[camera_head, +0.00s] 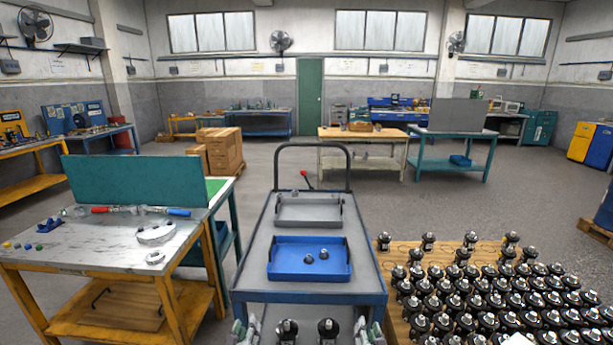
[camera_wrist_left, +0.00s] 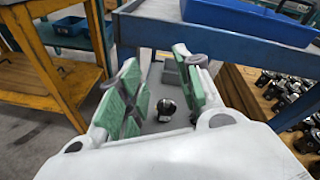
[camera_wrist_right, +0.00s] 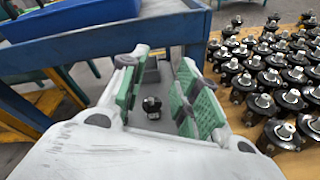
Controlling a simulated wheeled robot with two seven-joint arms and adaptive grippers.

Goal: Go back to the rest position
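My left gripper (camera_head: 246,330) is at the bottom edge of the head view, in front of the cart's near left corner. In the left wrist view its green-padded fingers (camera_wrist_left: 160,95) stand apart with nothing held between them. My right gripper (camera_head: 368,331) is at the bottom edge too, near the cart's right corner. Its green-padded fingers (camera_wrist_right: 157,90) are also apart and empty in the right wrist view. A dark round part shows beyond the fingers in each wrist view; I cannot tell exactly what it rests on.
The cart (camera_head: 256,258) carries a blue tray (camera_head: 309,273) with two small dark parts and a grey tray (camera_head: 308,222). A workbench (camera_head: 95,258) with tools stands left. A wooden pallet top (camera_head: 397,325) crowded with black motors (camera_head: 440,320) stands right. Floor beyond is open.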

